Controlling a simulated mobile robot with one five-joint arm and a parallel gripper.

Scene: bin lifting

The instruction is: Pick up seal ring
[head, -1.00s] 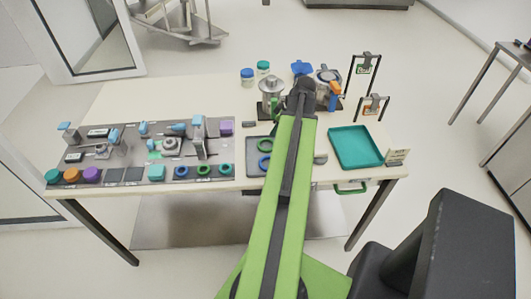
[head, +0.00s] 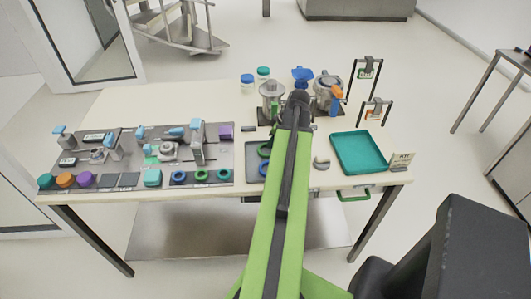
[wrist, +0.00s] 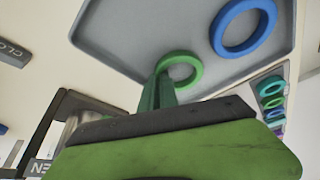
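A green seal ring (wrist: 186,61) and a blue seal ring (wrist: 243,28) lie on a grey tray (wrist: 125,50) in the wrist view. In the head view, the green ring (head: 263,151) and blue ring (head: 264,169) show beside my arm, which hides part of the tray (head: 252,160). My gripper's green fingers (wrist: 159,84) overlap the left side of the green ring in the wrist view. The fingers look close together; whether they grip the ring cannot be told. More rings (head: 201,175) sit on the large grey mat at left.
The large grey mat (head: 120,178) carries tools, fixtures and coloured caps. A teal tray (head: 358,153) stands at right, with a small sign (head: 401,161) beside it. Metal pots (head: 327,88), jars (head: 247,84) and two black frames (head: 366,70) stand at the back. Bare table lies at back left.

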